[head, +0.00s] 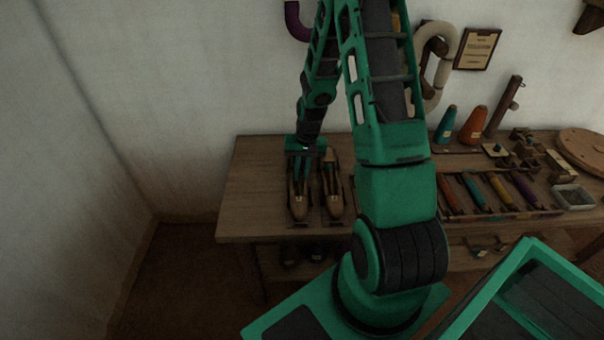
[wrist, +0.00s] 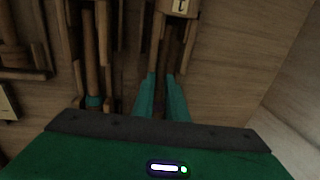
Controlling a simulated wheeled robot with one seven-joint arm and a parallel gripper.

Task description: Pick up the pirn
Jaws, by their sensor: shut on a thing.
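My gripper (head: 301,178) points down into the left of two wooden boat-shaped shuttles (head: 299,207) at the left end of the table. In the wrist view its teal fingers (wrist: 160,78) are close together, shut on a slim thing in the shuttle's slot. This looks like the pirn, but the fingers and shadow hide most of it. The shuttle's labelled end (wrist: 180,6) shows beyond the fingertips. The second shuttle (head: 333,207) lies just right of it. In the wrist view a wooden rod with a teal band (wrist: 93,101) lies in that neighbouring shuttle.
Several coloured pirns lie in a tray (head: 500,214) to the right. Thread cones (head: 474,125), a wooden post (head: 505,105), a small clear box (head: 573,197) and a round board (head: 585,150) stand farther right. The table's left edge and the wall are near my gripper.

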